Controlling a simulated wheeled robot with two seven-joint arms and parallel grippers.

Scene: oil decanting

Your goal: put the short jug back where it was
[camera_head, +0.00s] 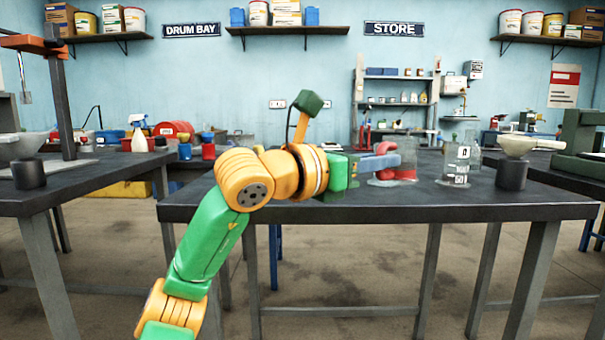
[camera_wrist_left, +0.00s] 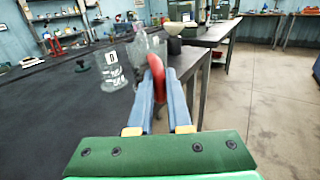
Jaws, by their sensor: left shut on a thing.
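My left gripper (camera_head: 376,164) reaches over the middle table from the left, its fingers shut on the red handle of the short jug (camera_head: 405,161). The jug looks clear with something red low in it. In the left wrist view the red handle (camera_wrist_left: 156,78) sits between the two blue fingers of my left gripper (camera_wrist_left: 160,95); the jug's body is mostly hidden or hard to make out there. I cannot tell whether the jug touches the table. My right gripper is in neither view.
A clear labelled glass vessel (camera_head: 456,168) stands right of the jug. It also shows in the left wrist view (camera_wrist_left: 111,76). A pale funnel on a dark cup (camera_head: 512,172) stands farther right. The dark table (camera_head: 300,210) is clear toward its front edge.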

